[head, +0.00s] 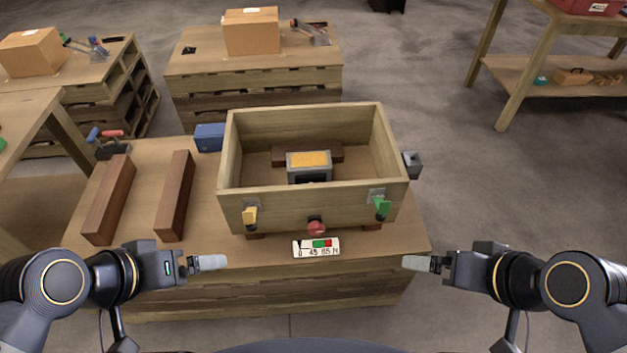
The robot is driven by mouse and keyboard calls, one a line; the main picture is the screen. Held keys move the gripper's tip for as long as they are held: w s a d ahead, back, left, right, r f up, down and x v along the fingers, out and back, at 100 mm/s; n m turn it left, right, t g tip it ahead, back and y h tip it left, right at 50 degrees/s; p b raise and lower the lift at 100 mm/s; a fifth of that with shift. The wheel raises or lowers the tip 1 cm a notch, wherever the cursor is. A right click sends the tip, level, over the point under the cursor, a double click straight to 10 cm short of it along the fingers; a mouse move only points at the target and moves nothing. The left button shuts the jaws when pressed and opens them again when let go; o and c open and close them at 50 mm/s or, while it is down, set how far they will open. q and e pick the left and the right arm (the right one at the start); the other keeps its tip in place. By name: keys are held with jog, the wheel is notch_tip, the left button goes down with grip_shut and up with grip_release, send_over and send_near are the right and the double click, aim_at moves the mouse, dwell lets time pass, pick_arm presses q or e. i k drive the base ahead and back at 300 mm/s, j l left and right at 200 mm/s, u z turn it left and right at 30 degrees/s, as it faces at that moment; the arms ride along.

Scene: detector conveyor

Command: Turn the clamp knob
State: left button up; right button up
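A round red knob (316,226) sits low on the middle of the front wall of an open wooden box (300,205); I take it to be the clamp knob. Below it is a white scale plate (317,248) with green and red bands and the marks 0, 45, 85 N. Inside the box is a grey block with a yellow top (309,162). My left gripper (212,262) is left of the knob and my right gripper (417,263) is right of it. Both are apart from the box and hold nothing visible. Their finger gaps cannot be made out.
A yellow latch (250,215) and a green latch (382,207) are on the box front. Two dark wooden bars (108,200) (175,195) and a blue case (210,137) lie left of the box. A grey bracket (412,164) is at its right. The front table strip is clear beside the plate.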

aim_at(315, 227)
jog(key=j, duration=1.55)
jog(key=k+u, duration=0.05)
jog(key=k, duration=0.05)
